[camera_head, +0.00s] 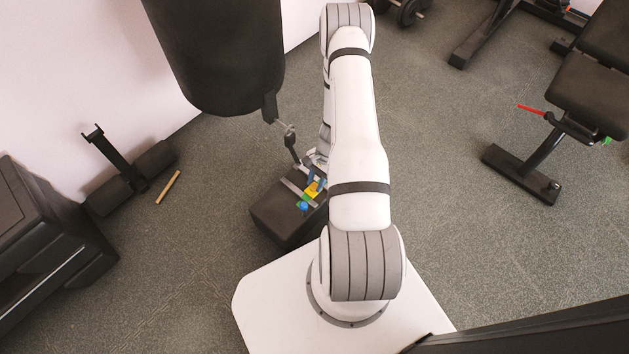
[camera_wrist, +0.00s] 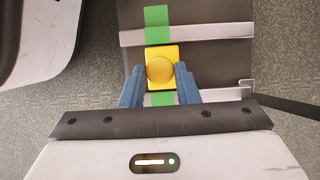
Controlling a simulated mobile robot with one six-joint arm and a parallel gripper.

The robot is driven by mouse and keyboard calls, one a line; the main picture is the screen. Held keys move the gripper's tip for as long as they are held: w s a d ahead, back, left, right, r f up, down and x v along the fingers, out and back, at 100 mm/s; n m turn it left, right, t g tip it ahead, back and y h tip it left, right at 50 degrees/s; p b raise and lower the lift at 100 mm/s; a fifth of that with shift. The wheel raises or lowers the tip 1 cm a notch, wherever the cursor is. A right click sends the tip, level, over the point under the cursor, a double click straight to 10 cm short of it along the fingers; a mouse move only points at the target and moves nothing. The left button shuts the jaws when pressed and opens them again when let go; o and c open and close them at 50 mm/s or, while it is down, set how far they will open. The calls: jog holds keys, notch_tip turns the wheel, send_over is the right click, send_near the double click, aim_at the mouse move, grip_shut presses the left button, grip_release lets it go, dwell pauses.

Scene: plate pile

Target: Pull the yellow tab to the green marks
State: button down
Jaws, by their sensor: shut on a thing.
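The yellow tab (camera_wrist: 153,87) is a small square plate with a round yellow knob (camera_wrist: 160,69) on top. In the wrist view it lies between two pale rails on a dark box. My gripper (camera_wrist: 160,77) has its blue fingers on either side of the knob and is shut on the tab. One green mark (camera_wrist: 156,16) crosses the far rail, and another green mark (camera_wrist: 162,99) shows at the near rail, partly hidden by my gripper. The yellow tab (camera_head: 311,190) also shows in the head view, partly hidden by my arm.
The dark box (camera_head: 279,222) stands on the grey floor in front of my base. A black punching bag (camera_head: 225,50) hangs behind it. A wooden stick (camera_head: 168,187) lies on the floor at left. A weight bench (camera_head: 590,90) stands at right, with open floor between.

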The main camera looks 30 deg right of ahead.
jog(key=c, duration=1.1)
grip_release()
jog(key=s+p+v, duration=0.1)
jog(key=p+v, duration=0.2)
jog(key=v, duration=0.4)
jog(key=shift+w+r, duration=0.4)
jog(key=shift+w, duration=0.05)
jog(key=shift+d, duration=0.1)
